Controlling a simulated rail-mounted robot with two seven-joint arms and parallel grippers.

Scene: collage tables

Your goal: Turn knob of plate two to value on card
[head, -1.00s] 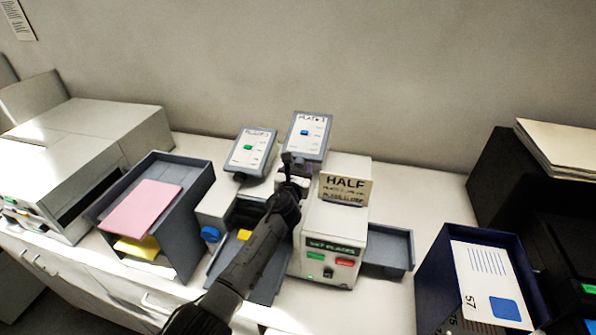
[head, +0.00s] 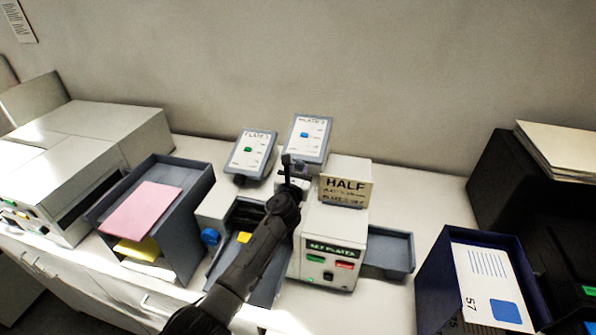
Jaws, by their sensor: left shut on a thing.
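The plate two panel (head: 308,136) is a tilted grey-framed display with a blue marker, at the back of the white machine. The card (head: 345,190) reads HALF and stands on top of the machine; its smaller lines are hard to read. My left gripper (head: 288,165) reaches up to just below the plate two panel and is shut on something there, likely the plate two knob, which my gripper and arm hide. The plate one panel (head: 248,152) has a green marker and stands to the left. My right gripper is not in view.
The machine (head: 330,225) has a set plates label with green and red buttons, and a blue knob (head: 210,236) at left. A grey tray (head: 388,250) sits at its right. Paper bins (head: 195,205) and a blue bin (head: 432,262) flank it.

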